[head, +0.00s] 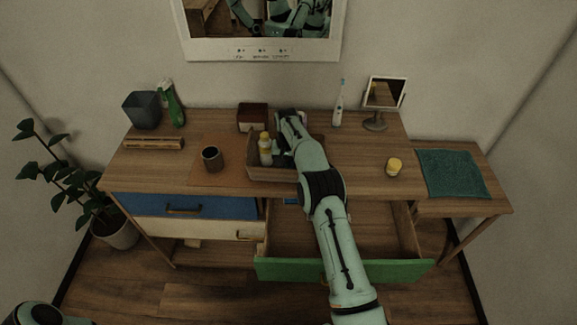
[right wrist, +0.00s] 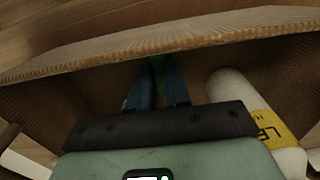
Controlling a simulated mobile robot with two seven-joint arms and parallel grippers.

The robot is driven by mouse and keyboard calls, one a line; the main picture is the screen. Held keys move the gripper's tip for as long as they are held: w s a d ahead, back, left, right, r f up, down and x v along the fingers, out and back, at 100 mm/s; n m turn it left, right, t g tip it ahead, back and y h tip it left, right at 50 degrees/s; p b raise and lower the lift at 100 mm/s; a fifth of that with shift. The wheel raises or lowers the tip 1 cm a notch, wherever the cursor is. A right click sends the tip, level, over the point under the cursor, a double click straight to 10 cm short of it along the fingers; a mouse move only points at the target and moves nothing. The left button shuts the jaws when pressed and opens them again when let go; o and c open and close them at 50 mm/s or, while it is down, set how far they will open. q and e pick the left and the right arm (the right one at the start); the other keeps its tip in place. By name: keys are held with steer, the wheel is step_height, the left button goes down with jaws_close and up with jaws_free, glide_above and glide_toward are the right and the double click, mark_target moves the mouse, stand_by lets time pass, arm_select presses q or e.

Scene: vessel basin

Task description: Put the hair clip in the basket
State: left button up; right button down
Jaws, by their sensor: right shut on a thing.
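The basket (head: 262,174) is a brown box-like container on the middle of the dresser top. A white bottle with a yellow cap (head: 265,148) stands in it. My right gripper (right wrist: 155,80) reaches down into the basket with its blue fingers close together. A small green sliver between the fingers looks like the hair clip (right wrist: 157,66); most of it is hidden. The basket wall (right wrist: 160,48) lies just beyond the fingertips, and the bottle (right wrist: 233,90) is close at the right. In the head view my forearm hides the right gripper's fingers. My left gripper is out of the picture.
A dark cup (head: 212,158) stands left of the basket and a dark red box (head: 252,116) behind it. A yellow jar (head: 394,167), mirror (head: 376,123) and toothbrush (head: 339,104) are at the right. The green-fronted drawer (head: 290,270) is pulled out below my right arm.

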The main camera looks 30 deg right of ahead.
steer(key=shift+w+a+f, duration=0.1)
steer(key=shift+w+f, duration=0.05)
steer(key=shift+f, duration=0.05)
steer(key=c, duration=1.1)
jaws_free()
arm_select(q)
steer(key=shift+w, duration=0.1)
arm_select(e)
steer(key=shift+r, duration=0.2)
